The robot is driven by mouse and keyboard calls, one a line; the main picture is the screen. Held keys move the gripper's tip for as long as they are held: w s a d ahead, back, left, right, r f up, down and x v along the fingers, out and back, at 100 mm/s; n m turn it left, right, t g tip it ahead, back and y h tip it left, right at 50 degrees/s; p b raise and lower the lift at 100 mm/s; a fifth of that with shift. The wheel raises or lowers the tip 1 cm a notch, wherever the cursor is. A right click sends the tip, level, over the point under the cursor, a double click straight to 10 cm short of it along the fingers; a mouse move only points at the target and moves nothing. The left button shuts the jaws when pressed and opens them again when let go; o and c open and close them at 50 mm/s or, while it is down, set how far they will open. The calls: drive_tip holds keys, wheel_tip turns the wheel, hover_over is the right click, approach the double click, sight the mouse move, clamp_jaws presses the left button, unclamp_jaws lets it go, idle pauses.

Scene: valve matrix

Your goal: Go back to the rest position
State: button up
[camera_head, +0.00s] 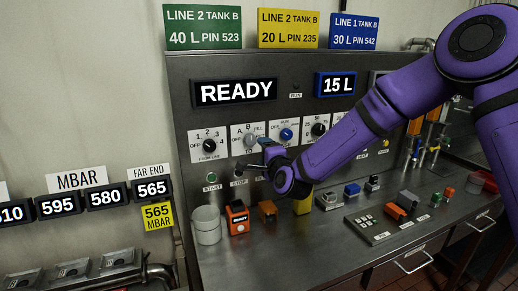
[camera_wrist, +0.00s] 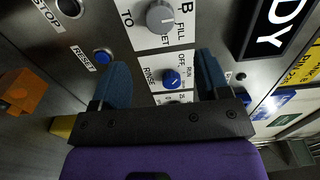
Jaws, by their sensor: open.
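My arm is purple and reaches in from the right in the head view. My gripper (camera_head: 254,157) is open and empty in front of the steel control panel (camera_head: 186,90), just below the grey TO knob (camera_head: 250,140). In the wrist view, my gripper's two blue fingers (camera_wrist: 163,75) are spread apart. The grey TO knob (camera_wrist: 160,16) lies beyond the fingertips, and the blue RINSE/OFF/RUN knob (camera_wrist: 171,80) shows between the fingers. Neither finger visibly holds a knob. I cannot tell how far the fingertips stand from the panel.
The panel display (camera_head: 235,92) reads READY, and a blue-framed display (camera_head: 336,84) reads 15 L. A grey canister (camera_head: 207,225), an orange device (camera_head: 237,218) and several small boxes stand on the counter below my wrist. MBAR displays (camera_head: 108,196) line the left wall.

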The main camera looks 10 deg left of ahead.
drive_tip(key=shift+s+d, duration=0.35)
drive_tip(key=shift+s, duration=0.25)
drive_tip(key=s+d+r+n+g+h, duration=0.3)
drive_tip(key=s+d+r+n, duration=0.3)
drive_tip(key=d, duration=0.6)
drive_tip(key=s+d+r+n+g+h, duration=0.35)
drive_tip(key=s+d+r, duration=0.4)
drive_tip(key=d, duration=0.45)
drive_tip(key=s+d+n+g+h, duration=0.1)
drive_tip(key=s+d+g, duration=0.1)
drive_tip(key=s+d, duration=0.5)
drive_tip(key=s+d+n+g+h, duration=0.1)
drive_tip(key=s+d, duration=0.7)
drive_tip(key=s, duration=1)
drive_tip(key=shift+s+g, duration=0.4)
drive_tip(key=shift+g, duration=0.05)
